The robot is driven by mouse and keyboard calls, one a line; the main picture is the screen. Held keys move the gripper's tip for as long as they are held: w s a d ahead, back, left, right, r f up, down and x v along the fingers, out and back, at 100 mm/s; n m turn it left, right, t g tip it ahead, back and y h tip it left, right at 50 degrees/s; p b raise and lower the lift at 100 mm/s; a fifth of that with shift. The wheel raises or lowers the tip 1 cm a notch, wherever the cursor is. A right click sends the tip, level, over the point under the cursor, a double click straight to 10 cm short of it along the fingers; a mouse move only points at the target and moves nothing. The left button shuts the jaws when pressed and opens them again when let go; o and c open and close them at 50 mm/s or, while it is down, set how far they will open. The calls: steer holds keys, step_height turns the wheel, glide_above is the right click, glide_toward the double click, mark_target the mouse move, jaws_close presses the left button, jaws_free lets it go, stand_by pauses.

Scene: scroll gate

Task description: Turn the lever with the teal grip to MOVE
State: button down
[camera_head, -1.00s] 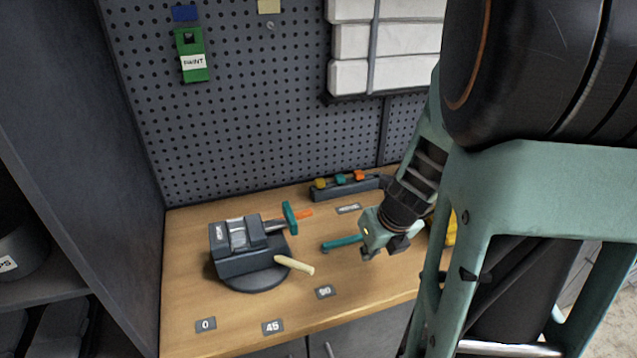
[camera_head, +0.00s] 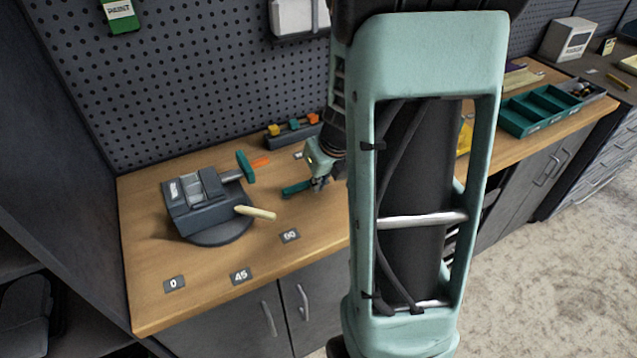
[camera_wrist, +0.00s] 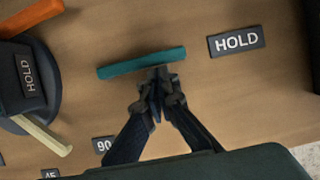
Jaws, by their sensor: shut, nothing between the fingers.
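A lever with a teal grip (camera_head: 297,188) sits low over the bench, right of the vise-like device. In the wrist view the teal grip (camera_wrist: 120,69) is a nearly level bar just beyond my fingertips. My gripper (camera_wrist: 157,92) is shut and empty, its tips together close to the bar's right half; I cannot tell whether they touch it. In the head view my gripper (camera_head: 321,184) is at the right end of the grip. A HOLD plate (camera_wrist: 237,40) lies right of the grip. I see no readable MOVE label, and the lever's pivot is hidden.
Plates 0, 45 and 90 (camera_head: 289,236) lie in front. A block with coloured knobs (camera_head: 292,133) stands behind. The bench front is mostly clear.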

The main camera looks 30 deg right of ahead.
steer(key=shift+w+d+n, duration=0.1)
steer(key=shift+w+n, duration=0.1)
steer(key=shift+n, duration=0.1)
steer(key=shift+w, duration=0.15)
steer(key=shift+w+d+f+n+y+b, duration=0.1)
steer(key=shift+w+d+n+y+b, duration=0.15)
steer(key=shift+w+n+y+b, duration=0.7)
steer(key=w+n, duration=0.1)
steer(key=n, duration=0.1)
steer(key=w+n, duration=0.1)
steer(key=n, duration=0.1)
steer(key=shift+a+g+y+p, duration=0.1)
steer(key=shift+g+y+p, duration=0.15)
steer(key=shift+g+p, duration=0.15)
steer(key=w+n, duration=0.1)
steer(key=n, duration=0.1)
steer(key=w+a+n+g+y+p, duration=0.1)
steer(key=shift+n, duration=0.35)
steer(key=shift+w+a+n+g+p, duration=0.3)
steer(key=shift+w+n+p, duration=0.15)
steer(key=shift+n, duration=0.25)
steer(key=shift+w+a+n+g+p, duration=0.25)
steer(key=shift+w+n+p, duration=0.15)
steer(key=shift+n, duration=0.3)
steer(key=shift+y, duration=0.3)
